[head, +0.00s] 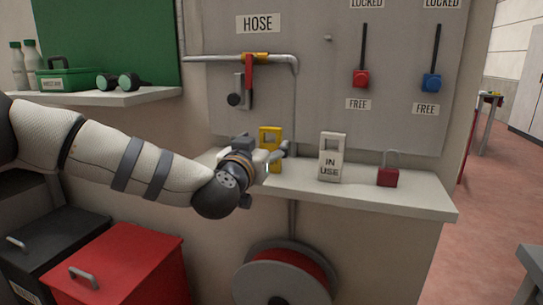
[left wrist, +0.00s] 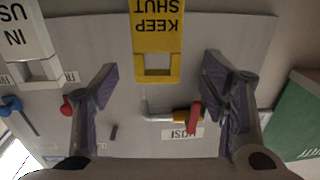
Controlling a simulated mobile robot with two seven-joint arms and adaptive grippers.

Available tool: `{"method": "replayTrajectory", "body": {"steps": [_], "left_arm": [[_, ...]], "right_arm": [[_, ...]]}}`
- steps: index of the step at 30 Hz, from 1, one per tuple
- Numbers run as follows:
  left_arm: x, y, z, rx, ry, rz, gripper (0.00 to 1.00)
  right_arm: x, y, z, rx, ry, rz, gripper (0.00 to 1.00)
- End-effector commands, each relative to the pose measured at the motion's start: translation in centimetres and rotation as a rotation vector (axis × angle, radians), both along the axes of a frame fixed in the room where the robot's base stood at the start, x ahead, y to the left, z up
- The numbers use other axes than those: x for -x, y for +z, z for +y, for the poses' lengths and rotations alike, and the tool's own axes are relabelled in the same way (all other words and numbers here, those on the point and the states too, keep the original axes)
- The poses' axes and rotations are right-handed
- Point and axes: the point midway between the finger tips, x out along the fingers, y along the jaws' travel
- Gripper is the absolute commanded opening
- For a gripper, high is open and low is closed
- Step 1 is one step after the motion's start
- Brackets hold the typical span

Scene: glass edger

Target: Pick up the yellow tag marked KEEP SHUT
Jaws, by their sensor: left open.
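The yellow tag (head: 270,133) stands on the narrow grey shelf (head: 400,199), partly hidden behind my left gripper (head: 276,157) in the head view. In the left wrist view, which is upside down, the yellow tag (left wrist: 158,32) reads KEEP SHUT and has a square hole in its handle end. My left gripper (left wrist: 160,72) is open and empty there, its two purple-grey fingers spread either side of the tag's line. The fingers look apart from the tag. My right gripper is not in view.
A white IN USE tag (head: 332,158) and a red padlock (head: 387,174) stand to the right on the shelf. Behind is a grey panel with a red-handled valve (head: 250,75), a red lever (head: 361,78) and a blue lever (head: 431,82). A hose reel (head: 247,278) hangs below.

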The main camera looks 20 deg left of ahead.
Motion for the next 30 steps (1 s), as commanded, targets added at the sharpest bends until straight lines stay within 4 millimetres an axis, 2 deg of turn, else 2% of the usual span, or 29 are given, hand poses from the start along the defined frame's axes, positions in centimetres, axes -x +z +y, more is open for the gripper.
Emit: {"method": "replayTrajectory", "body": {"steps": [6,9,16,17,23,24,30], "left_arm": [[-3.9,-0.7,-0.1,0.001,0.0,0.004,0.67],[-5.2,-0.5,-0.2,0.0,-0.002,0.002,0.67],[-5.5,0.0,-0.2,0.0,-0.003,-0.002,0.67],[-5.5,0.0,-0.2,0.0,-0.003,-0.002,0.62],[-5.4,0.0,-0.2,0.0,-0.003,-0.001,0.17],[-5.4,0.0,-0.2,0.0,-0.003,-0.001,0.14],[-5.4,-0.1,-0.2,0.0,-0.003,-0.001,0.14]], "right_arm": [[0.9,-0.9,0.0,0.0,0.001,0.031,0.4],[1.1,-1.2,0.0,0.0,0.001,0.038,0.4],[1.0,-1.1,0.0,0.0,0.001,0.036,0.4],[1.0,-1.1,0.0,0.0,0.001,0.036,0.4],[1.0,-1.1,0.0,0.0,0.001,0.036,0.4],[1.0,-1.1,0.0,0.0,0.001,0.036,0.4],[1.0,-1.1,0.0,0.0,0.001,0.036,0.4]]}}
